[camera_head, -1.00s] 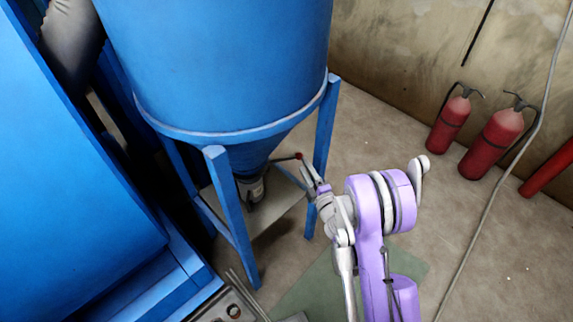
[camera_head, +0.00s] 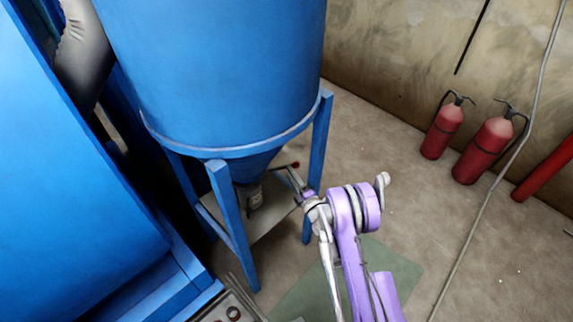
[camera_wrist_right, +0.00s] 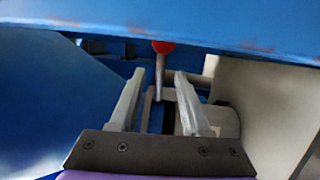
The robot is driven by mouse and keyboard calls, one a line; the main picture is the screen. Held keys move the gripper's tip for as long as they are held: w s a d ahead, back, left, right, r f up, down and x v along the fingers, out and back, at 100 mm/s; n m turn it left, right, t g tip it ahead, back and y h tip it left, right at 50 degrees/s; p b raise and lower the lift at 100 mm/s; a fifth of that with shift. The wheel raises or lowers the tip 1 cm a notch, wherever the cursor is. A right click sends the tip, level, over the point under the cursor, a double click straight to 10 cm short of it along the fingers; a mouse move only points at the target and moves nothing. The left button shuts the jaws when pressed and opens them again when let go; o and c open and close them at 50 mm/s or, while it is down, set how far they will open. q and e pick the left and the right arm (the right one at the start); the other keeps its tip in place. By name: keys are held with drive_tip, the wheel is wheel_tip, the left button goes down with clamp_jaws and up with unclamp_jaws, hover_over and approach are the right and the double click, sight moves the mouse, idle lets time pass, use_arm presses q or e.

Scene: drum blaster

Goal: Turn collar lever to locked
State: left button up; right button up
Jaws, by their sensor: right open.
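My right gripper (camera_head: 290,174) is at the lever, under the hopper cone. In the wrist view the open right gripper (camera_wrist_right: 159,76) has one finger on each side of the stem, with gaps showing. The pale collar (camera_head: 250,194) hangs below the cone; a grey cylinder (camera_wrist_right: 222,121) shows behind the right finger. My left gripper is out of view.
The blue hopper (camera_head: 215,75) stands on blue legs (camera_head: 319,135) close around the gripper. A blue cabinet (camera_head: 70,170) fills the left. Red fire extinguishers (camera_head: 484,150) stand by the wall.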

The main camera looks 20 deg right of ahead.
drive_tip(key=shift+w+a+r, duration=0.1)
drive_tip(key=shift+w+a, duration=0.05)
drive_tip(key=shift+w, duration=2.2)
clamp_jaws()
